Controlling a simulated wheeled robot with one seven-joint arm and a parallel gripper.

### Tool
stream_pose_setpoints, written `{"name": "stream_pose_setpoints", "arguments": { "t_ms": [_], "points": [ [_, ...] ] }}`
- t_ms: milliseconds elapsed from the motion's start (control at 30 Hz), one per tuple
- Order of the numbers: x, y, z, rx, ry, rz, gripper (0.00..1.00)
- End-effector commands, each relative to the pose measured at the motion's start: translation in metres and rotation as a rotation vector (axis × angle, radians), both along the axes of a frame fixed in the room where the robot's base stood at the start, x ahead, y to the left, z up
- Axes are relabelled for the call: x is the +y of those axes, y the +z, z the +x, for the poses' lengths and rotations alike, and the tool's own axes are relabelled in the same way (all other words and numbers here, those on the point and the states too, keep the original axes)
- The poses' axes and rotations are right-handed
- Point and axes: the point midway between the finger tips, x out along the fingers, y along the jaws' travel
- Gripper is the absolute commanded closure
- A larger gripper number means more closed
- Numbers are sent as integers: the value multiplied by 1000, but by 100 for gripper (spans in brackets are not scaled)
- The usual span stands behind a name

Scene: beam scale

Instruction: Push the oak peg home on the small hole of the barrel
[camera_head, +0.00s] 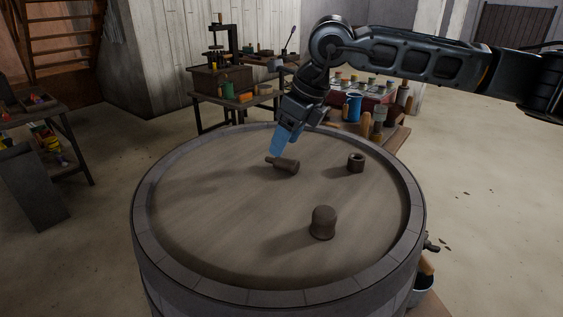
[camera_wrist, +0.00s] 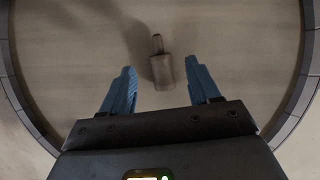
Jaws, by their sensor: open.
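A brown wooden peg (camera_head: 287,165) with a thick body and a thinner end lies on its side on the barrel top (camera_head: 210,220). It also shows in the wrist view (camera_wrist: 163,73), its thin end pointing up the picture. My gripper (camera_head: 277,153) is open and empty, its blue fingers pointing down over the peg. In the wrist view its fingertips (camera_wrist: 162,72) stand on either side of the peg, apart from it. A domed brown stopper (camera_head: 322,222) stands near the front. A short ring-like piece (camera_head: 356,163) with a dark top opening stands at right. I cannot make out the small hole.
The barrel's raised rim (camera_head: 143,215) circles the top. A tap (camera_head: 431,245) sticks out at its right side, above a bucket (camera_head: 422,292). Behind stand a workbench (camera_head: 222,83) and a table with a blue mug (camera_head: 352,106). The left of the barrel top is clear.

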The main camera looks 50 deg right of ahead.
Motion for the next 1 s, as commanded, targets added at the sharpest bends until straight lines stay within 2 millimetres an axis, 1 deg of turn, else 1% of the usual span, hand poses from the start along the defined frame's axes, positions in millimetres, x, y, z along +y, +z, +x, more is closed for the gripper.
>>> {"name": "stream_pose_setpoints", "arguments": {
  "t_ms": [167, 300, 400, 500, 667, 700, 767, 1000],
  "points": [
    [2, -18, 8, 1, 1, 2, 39],
    [4, -37, 15, 0, 1, 2, 39],
    [4, -46, 19, 0, 1, 1, 39],
    [4, -50, 20, 0, 1, 0, 39],
    [4, -50, 20, 0, 1, -1, 39],
    [4, -50, 20, 0, 1, -1, 40],
    [4, -50, 20, 0, 1, -1, 46],
    [4, -49, 20, -1, 1, -1, 68]
  ]
}}
